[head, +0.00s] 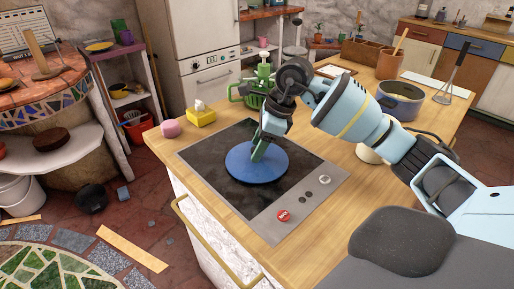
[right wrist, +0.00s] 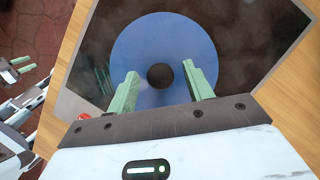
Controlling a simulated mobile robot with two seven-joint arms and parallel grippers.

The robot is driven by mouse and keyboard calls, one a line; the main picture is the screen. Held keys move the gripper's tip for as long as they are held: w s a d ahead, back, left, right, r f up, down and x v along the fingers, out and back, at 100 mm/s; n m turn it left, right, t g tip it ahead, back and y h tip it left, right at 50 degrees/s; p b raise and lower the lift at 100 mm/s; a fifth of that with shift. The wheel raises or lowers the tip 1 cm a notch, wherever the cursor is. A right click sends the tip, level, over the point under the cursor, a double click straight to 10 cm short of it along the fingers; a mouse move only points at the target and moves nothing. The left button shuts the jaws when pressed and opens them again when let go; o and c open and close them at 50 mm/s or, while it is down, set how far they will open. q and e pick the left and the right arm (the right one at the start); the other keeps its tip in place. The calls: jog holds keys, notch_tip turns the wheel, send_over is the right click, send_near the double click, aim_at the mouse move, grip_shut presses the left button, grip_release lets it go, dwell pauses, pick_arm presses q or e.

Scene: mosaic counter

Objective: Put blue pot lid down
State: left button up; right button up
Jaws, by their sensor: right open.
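The blue pot lid (head: 242,165) is a flat round disc lying on the dark cooktop (head: 213,153) in the head view. In the right wrist view the lid (right wrist: 137,45) shows a dark round knob (right wrist: 160,76) at its middle. My right gripper (head: 258,152) is over the lid, pointing down. In the right wrist view its two green fingers (right wrist: 164,82) are apart, one on each side of the knob, with a gap to it. My left gripper is not in the head view.
The cooktop has a red knob (head: 284,215) at its front right. A yellow tissue box (head: 201,118) and a pink item (head: 170,128) stand behind it on the wooden counter. A pot (head: 400,101) and wooden boxes (head: 361,50) stand to the right. The counter right of the cooktop is partly clear.

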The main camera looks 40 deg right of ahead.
jog(key=v, duration=1)
jog(key=shift+r, duration=0.3)
jog(key=shift+d, duration=0.1)
